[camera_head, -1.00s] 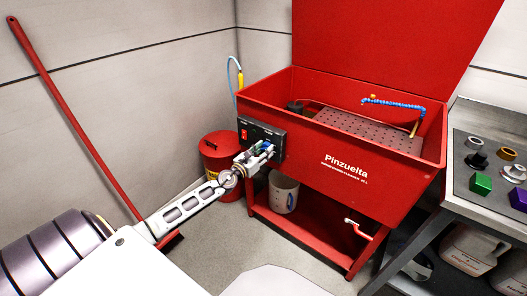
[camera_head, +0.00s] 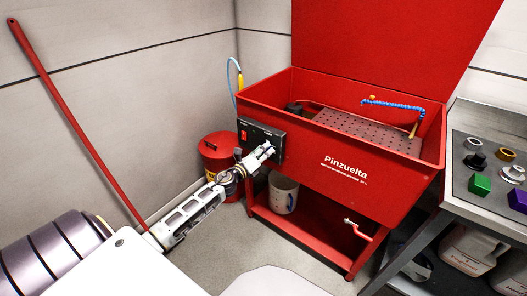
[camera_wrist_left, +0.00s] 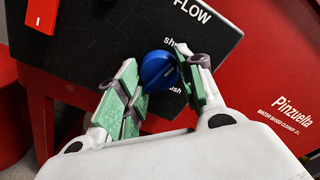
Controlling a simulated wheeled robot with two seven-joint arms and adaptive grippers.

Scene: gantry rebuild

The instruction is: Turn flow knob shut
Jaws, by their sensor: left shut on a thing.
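The blue flow knob (camera_wrist_left: 158,70) sits on the black control panel (camera_wrist_left: 95,50), under the word FLOW, in the left wrist view. My left gripper (camera_wrist_left: 162,82) has its green-padded fingers on either side of the knob and is shut on it. In the head view my left gripper (camera_head: 262,152) reaches the panel (camera_head: 275,133) on the front of the red parts washer (camera_head: 370,175), and it hides the knob there. Some print around the knob is partly covered by the fingers. My right gripper is not in view.
A red switch (camera_head: 244,135) is left of the knob on the panel. A red bin (camera_head: 215,150) and a white bucket (camera_head: 284,193) stand close by. A metal bench (camera_head: 462,118) with several coloured knobs and nuts is at right. A red-handled broom (camera_head: 75,120) leans on the wall.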

